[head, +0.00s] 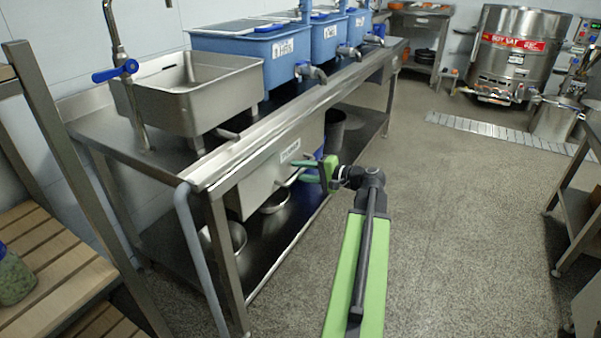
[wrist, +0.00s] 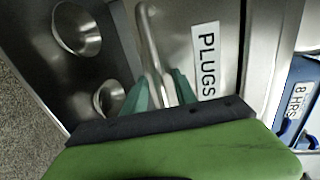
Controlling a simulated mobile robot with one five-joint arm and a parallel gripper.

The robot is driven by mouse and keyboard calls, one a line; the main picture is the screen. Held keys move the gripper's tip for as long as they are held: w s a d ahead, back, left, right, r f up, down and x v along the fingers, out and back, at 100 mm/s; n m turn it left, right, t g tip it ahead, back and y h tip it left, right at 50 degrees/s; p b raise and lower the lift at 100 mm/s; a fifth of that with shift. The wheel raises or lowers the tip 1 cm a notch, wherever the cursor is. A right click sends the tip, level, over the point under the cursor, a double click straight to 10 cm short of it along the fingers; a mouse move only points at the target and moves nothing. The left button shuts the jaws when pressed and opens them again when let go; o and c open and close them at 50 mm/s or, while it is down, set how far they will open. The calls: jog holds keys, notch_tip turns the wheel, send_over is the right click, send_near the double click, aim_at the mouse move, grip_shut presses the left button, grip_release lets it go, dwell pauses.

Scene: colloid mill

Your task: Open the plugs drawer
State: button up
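The plugs drawer (head: 262,178) is a steel box under the long steel bench, with its front about flush under the bench edge. Its white PLUGS label (head: 290,151) also shows in the wrist view (wrist: 206,60). The drawer's bent bar handle (wrist: 148,38) stands out from the front. My gripper (head: 304,171) is at the handle, and its green fingers (wrist: 157,84) are apart, one on each side of the bar. The bar runs between them. I cannot tell whether either finger touches it. The inside of the drawer is hidden.
Steel bowls (head: 275,200) and a dark bin (head: 334,130) stand on the bench's lower shelf (head: 262,236). A sink (head: 190,88) and blue tubs (head: 245,45) sit on top. A slatted wooden rack (head: 45,250) is at left. The floor (head: 450,210) at right is clear.

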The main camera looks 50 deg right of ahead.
grip_shut()
dwell(1.4)
